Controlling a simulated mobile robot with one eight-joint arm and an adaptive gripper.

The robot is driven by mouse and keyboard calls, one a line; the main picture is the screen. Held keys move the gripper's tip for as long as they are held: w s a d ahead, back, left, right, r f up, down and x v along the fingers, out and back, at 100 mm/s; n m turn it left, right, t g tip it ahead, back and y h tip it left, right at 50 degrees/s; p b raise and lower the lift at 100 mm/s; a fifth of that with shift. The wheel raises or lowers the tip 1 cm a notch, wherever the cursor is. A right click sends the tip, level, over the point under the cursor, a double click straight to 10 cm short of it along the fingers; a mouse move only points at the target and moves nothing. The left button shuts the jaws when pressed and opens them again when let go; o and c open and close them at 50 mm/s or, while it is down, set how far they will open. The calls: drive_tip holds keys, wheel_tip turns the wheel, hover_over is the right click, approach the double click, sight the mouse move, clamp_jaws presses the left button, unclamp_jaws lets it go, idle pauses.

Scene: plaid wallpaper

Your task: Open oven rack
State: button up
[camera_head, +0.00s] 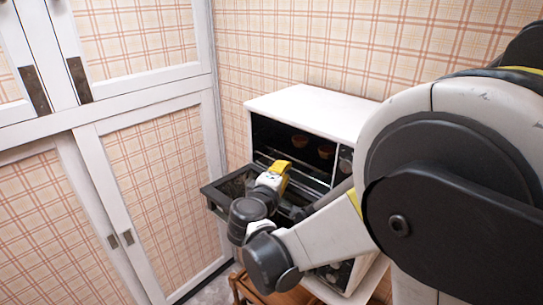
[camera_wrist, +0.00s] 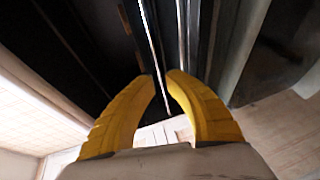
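A white oven (camera_head: 315,105) stands against the wall with its dark door (camera_head: 222,197) folded down and open. The oven rack (camera_head: 310,172) shows as thin metal bars across the opening, partly hidden by my arm. My gripper (camera_head: 281,166) reaches in over the open door, at the front of the rack. In the wrist view, the two yellow fingers of my gripper (camera_wrist: 165,75) arch together, their tips close around a narrow bar of the rack (camera_wrist: 157,40). The exact contact at the tips is hard to see.
Round brown items (camera_head: 326,151) sit inside the oven, behind the rack's front. A white cupboard with plaid panels (camera_head: 150,180) stands to the left. A wooden piece (camera_head: 265,292) is below the oven. My arm covers the right side.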

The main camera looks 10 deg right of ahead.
drive_tip(key=shift+x, duration=1.95)
drive_tip(key=shift+r, duration=0.1)
clamp_jaws()
drive_tip(key=s+a, duration=0.2)
drive_tip(key=s+a+b, duration=0.1)
drive_tip(key=a, duration=0.2)
drive_tip(key=s+a, duration=0.2)
drive_tip(key=shift+s+a, duration=0.35)
drive_tip(key=shift+a, duration=0.05)
unclamp_jaws()
